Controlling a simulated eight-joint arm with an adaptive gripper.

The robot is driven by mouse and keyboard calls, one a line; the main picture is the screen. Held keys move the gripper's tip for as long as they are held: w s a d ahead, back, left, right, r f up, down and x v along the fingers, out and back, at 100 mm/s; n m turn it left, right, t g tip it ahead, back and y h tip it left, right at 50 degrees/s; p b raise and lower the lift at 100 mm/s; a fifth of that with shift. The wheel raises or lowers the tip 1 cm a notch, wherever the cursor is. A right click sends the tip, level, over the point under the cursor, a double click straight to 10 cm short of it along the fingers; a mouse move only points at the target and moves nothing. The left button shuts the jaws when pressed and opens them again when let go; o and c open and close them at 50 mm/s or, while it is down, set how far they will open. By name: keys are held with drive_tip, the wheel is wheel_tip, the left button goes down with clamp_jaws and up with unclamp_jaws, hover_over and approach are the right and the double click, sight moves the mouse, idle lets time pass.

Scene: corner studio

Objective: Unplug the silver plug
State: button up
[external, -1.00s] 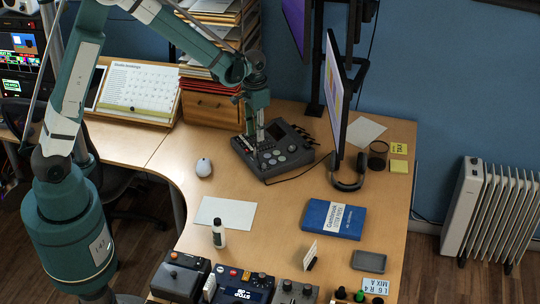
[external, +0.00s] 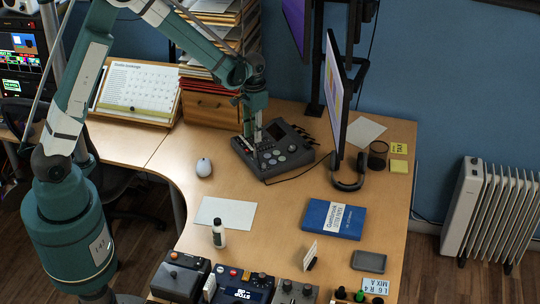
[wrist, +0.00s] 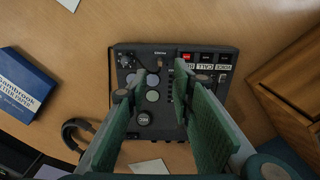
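A dark grey console (external: 290,161) stands on the desk; it also shows in the wrist view (wrist: 122,48), with round dials and several lit or labelled keys. My gripper (wrist: 158,80) is open above the console, its two green-padded fingers spread apart. In the external view my gripper (external: 252,142) reaches down over the console's left part. A small metallic piece (wrist: 153,79) shows between the fingertips in the wrist view and may be the silver plug; I cannot tell for sure. In the external view the plug is too small to make out.
A thin dark cable runs across the desk from the console toward the headphones (external: 347,184) under the monitor (external: 337,90). A wooden drawer box (external: 211,110) stands behind left.

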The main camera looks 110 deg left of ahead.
sight(255, 150)
drive_tip(key=shift+f+b, duration=2.3)
drive_tip(key=shift+f, duration=2.1)
drive_tip(key=shift+b, duration=0.35)
clamp_jaws()
drive_tip(key=shift+r+p, duration=0.4)
drive_tip(key=shift+r, duration=0.8)
drive_tip(key=shift+r+p, duration=0.35)
drive_tip(key=shift+r, duration=0.7)
drive_tip(key=shift+r, duration=0.35)
drive_tip(key=shift+r, duration=0.35)
